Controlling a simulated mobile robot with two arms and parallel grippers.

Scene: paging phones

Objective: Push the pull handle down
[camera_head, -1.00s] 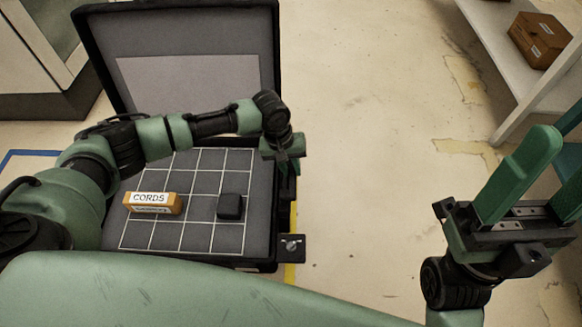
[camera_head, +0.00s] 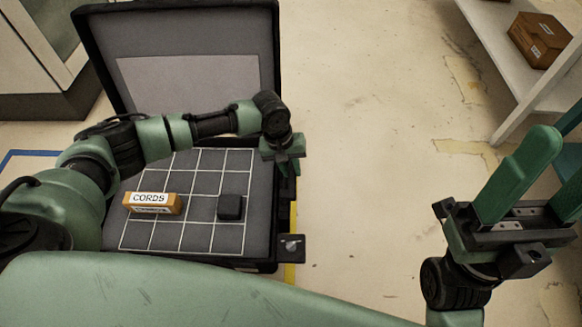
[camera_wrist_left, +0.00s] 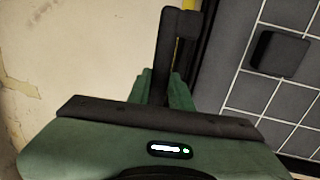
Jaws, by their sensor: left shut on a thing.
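The black pull handle (camera_wrist_left: 168,55) is on the right side of the open case (camera_head: 263,262). In the left wrist view its dark bar runs up from between the green fingers and bends at the top. My left gripper (camera_wrist_left: 170,92) is shut on this handle. In the head view the left gripper (camera_head: 286,163) is at the case's right edge, and it and the arm hide most of the handle. My right gripper (camera_head: 548,190) is open and empty, far to the right and away from the case.
An orange block labelled CORDS (camera_head: 152,203) and a small black block (camera_head: 230,207) lie on the case's gridded surface. The lid (camera_head: 190,45) stands open behind. A white shelf (camera_head: 500,60) with a brown box (camera_head: 540,40) is at upper right. The floor between is clear.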

